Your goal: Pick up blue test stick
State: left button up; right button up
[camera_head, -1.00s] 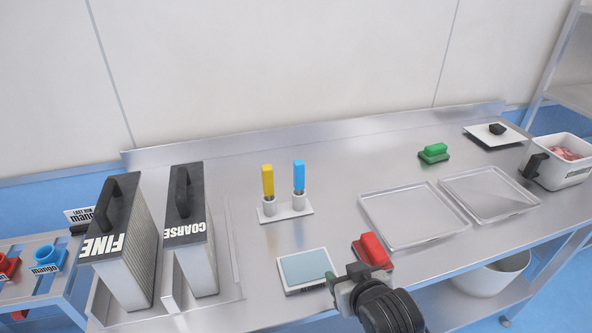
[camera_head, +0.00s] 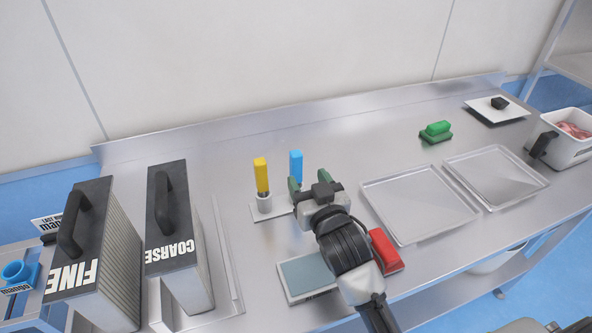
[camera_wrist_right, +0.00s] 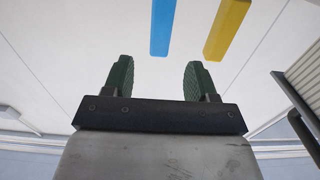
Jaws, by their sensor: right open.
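The blue test stick (camera_head: 296,163) stands upright in the small white stand (camera_head: 262,212), to the right of the yellow stick (camera_head: 261,175). My right gripper (camera_head: 306,186) is open and empty just in front of the blue stick, and hides its lower part and its holder. In the right wrist view the blue stick (camera_wrist_right: 162,28) shows beyond the green fingertips (camera_wrist_right: 155,80), roughly in line with the gap between them. The yellow stick (camera_wrist_right: 227,28) is there to its right, beyond the right finger. My left gripper is not in view.
FINE (camera_head: 95,262) and COARSE (camera_head: 178,240) graters stand at the left. A scale (camera_head: 303,276) and a red brush (camera_head: 386,252) lie near the front edge. Two metal trays (camera_head: 416,203) and a green brush (camera_head: 436,131) are at the right.

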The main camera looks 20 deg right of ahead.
aim_at(298, 163)
jog(key=shift+w+r, duration=0.1)
jog(key=shift+w, duration=1.25)
jog(key=w+p, duration=0.1)
jog(key=w, duration=0.4)
jog(key=shift+w+a, duration=0.1)
jog(key=shift+a, duration=0.05)
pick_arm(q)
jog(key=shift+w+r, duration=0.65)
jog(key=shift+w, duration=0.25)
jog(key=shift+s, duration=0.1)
pick_arm(e)
jog(key=shift+c, duration=0.4)
